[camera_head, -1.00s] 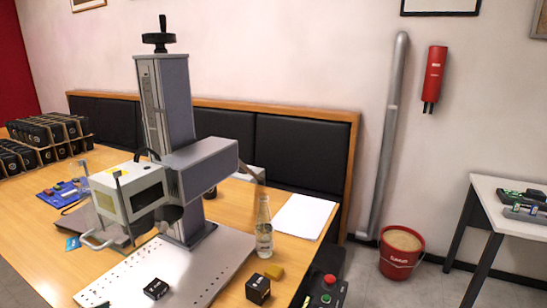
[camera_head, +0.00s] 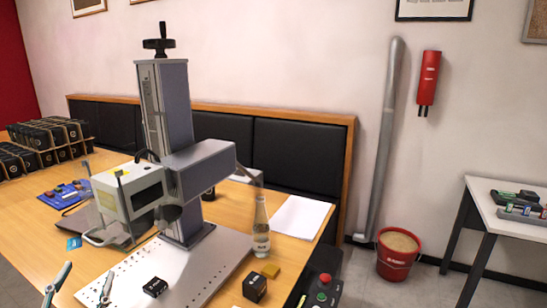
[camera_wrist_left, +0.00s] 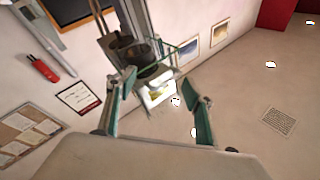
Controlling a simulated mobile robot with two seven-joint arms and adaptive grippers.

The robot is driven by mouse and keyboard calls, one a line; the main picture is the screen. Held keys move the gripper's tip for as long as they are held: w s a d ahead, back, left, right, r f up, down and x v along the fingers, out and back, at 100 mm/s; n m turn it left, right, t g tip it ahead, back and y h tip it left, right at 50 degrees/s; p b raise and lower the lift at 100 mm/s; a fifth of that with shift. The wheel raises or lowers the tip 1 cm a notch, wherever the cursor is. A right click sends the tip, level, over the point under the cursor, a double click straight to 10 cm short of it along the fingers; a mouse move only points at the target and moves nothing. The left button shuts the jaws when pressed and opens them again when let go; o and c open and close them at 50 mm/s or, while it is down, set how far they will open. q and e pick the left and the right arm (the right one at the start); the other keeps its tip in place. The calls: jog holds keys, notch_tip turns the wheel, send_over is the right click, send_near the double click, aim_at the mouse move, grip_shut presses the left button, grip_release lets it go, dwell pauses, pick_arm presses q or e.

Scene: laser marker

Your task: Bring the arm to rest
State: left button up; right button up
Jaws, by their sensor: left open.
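My left gripper (camera_head: 88,272) shows at the bottom left of the head view as two separated fingers, in front of the laser marker's base plate. In the left wrist view the gripper (camera_wrist_left: 160,84) is open, with nothing between its green-padded fingers. That view is tilted and shows the wall and part of the laser marker (camera_wrist_left: 135,50) beyond the fingers. In the head view the laser marker (camera_head: 165,110) stands on the wooden table. My right gripper is in neither view.
A black cube (camera_head: 155,287) lies on the base plate (camera_head: 215,258). A red button box (camera_head: 322,285) is at the table's right edge. A red bucket (camera_head: 397,262) stands on the floor.

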pick_arm(q)
jog(key=s+f+g+y, duration=0.2)
jog(key=s+f+g, duration=0.35)
jog(key=f, duration=0.35)
jog(key=s+f+g+y, duration=0.1)
jog(key=s+f+g, duration=0.45)
jog(key=f, duration=0.45)
jog(key=s+d+f+m+g+h, duration=0.2)
jog(key=s+d+f+m+g, duration=0.15)
jog(key=s+d+f, duration=0.25)
jog(key=w+d+f+n+t+h+p, duration=0.1)
jog(key=d+f+t+h, duration=0.1)
jog(key=d, duration=0.6)
jog(key=w+d+f+n+t+h+p, duration=0.1)
jog(key=d+f+t+h, duration=0.1)
jog(key=d+f+h, duration=0.2)
jog(key=d+f, duration=0.3)
jog(key=shift+d+f+n+h+p, duration=0.25)
jog(key=shift+d+n+h+p, duration=0.1)
jog(key=shift+h, duration=0.05)
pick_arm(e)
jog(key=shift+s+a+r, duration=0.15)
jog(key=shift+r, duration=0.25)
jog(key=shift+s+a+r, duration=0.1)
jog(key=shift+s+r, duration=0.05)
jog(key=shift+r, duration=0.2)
